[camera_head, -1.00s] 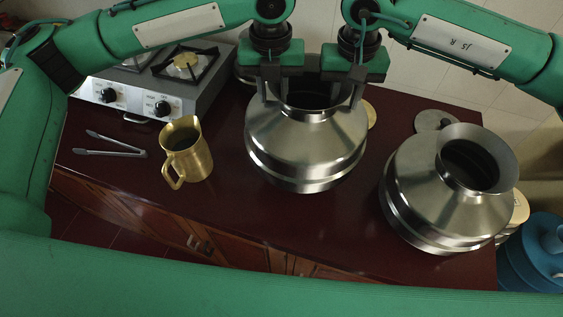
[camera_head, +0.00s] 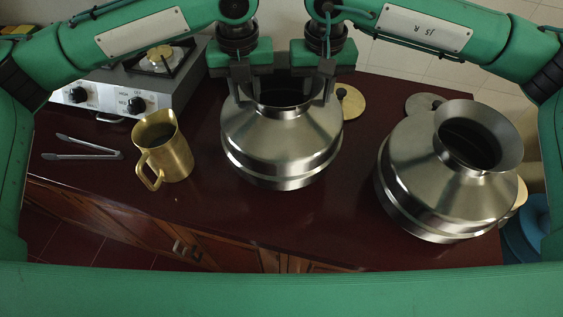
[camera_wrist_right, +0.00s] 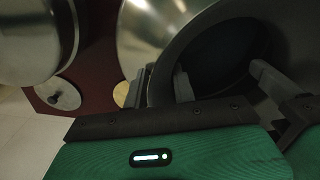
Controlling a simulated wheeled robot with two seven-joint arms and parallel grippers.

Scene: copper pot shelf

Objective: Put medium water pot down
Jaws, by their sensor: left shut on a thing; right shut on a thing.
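A silver metal water pot (camera_head: 282,138) stands upright over the dark red counter, between the brass jug and a larger silver pot (camera_head: 415,170). I cannot tell whether its base touches the counter. My left gripper (camera_head: 245,92) is shut on the left side of its rim, and my right gripper (camera_head: 321,92) is shut on the right side. The grippers and their fingers hide parts of the neck. In the right wrist view, the held pot's dark mouth (camera_wrist_right: 215,65) is close by, with fingers at its rim.
Round lids (camera_head: 350,102) (camera_head: 425,104) lie behind the pots. Bare counter (camera_head: 310,225) shows in front of the held pot.

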